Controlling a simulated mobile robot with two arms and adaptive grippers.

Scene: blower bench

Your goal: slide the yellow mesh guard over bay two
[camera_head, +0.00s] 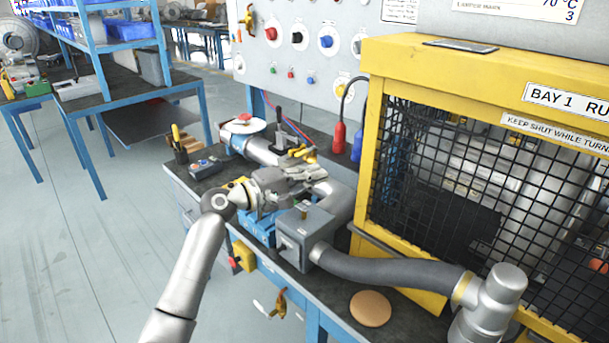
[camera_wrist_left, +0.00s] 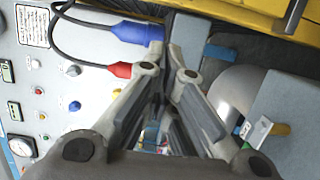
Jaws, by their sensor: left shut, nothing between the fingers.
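The yellow mesh guard (camera_head: 392,62) stands at the right of the head view, with black mesh on its front. Its visible label begins "BAY 1 RU"; machinery shows behind the mesh. A yellow edge (camera_wrist_left: 262,12) crosses the top right of the left wrist view. No bay two label is readable; uncovered pipework and a grey box (camera_head: 304,236) stand left of the guard. My left gripper (camera_head: 288,180) is over this pipework, left of and apart from the guard. Its fingers (camera_wrist_left: 168,80) are shut and empty. My right gripper is not visible.
A control panel (camera_head: 270,75) stands behind the bench. A red connector (camera_head: 339,136) and a blue connector (camera_head: 358,142) hang before it. A dark grey hose (camera_head: 390,270) runs along the bench front. A tan disc (camera_head: 370,308) lies nearby. Floor (camera_head: 90,260) at left is clear.

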